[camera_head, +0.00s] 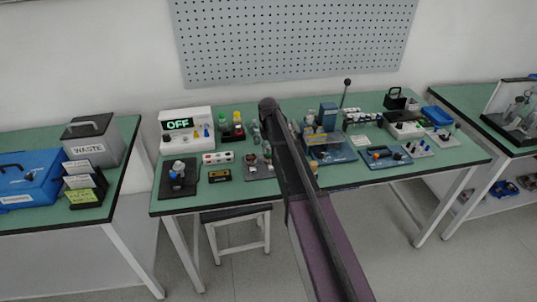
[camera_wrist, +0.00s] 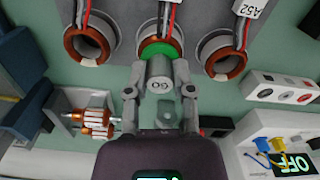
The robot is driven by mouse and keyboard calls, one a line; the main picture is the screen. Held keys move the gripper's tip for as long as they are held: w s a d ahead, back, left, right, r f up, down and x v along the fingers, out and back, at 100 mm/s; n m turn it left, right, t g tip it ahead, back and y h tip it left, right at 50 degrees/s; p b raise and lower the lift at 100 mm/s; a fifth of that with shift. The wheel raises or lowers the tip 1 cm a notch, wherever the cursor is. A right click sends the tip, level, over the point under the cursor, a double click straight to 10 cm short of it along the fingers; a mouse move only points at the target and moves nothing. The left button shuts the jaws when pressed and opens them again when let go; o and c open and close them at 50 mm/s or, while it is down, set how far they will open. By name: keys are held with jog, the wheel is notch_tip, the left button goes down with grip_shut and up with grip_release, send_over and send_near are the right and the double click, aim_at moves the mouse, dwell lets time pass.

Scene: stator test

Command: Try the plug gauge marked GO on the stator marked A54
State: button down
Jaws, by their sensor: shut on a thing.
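My gripper (camera_wrist: 159,84) is shut on a grey cylindrical plug gauge (camera_wrist: 159,71), whose mark reads as GO upside down in the wrist view. The green band (camera_wrist: 158,50) of the gauge is at the mouth of the middle stator (camera_wrist: 151,41), a ring with copper windings and red, grey and black leads. I cannot tell how deep the gauge sits in the bore. Other stators stand to its left (camera_wrist: 89,41) and right (camera_wrist: 225,58). The right one's tag (camera_wrist: 251,8) reads A52. No tag A54 is legible. In the head view my arm hides the gripper.
A socket strip (camera_wrist: 283,89) and a box with an OFF display (camera_wrist: 293,164) lie close by on the right of the wrist view. A copper-wound part (camera_wrist: 98,122) lies in a tray on the left. The green bench (camera_head: 205,192) is crowded.

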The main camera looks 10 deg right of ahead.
aim_at(269, 147)
jog(key=shift+r+p, duration=2.1)
jog(key=shift+r, duration=0.05)
dwell(1.4)
jog(key=shift+r+p, duration=2.4)
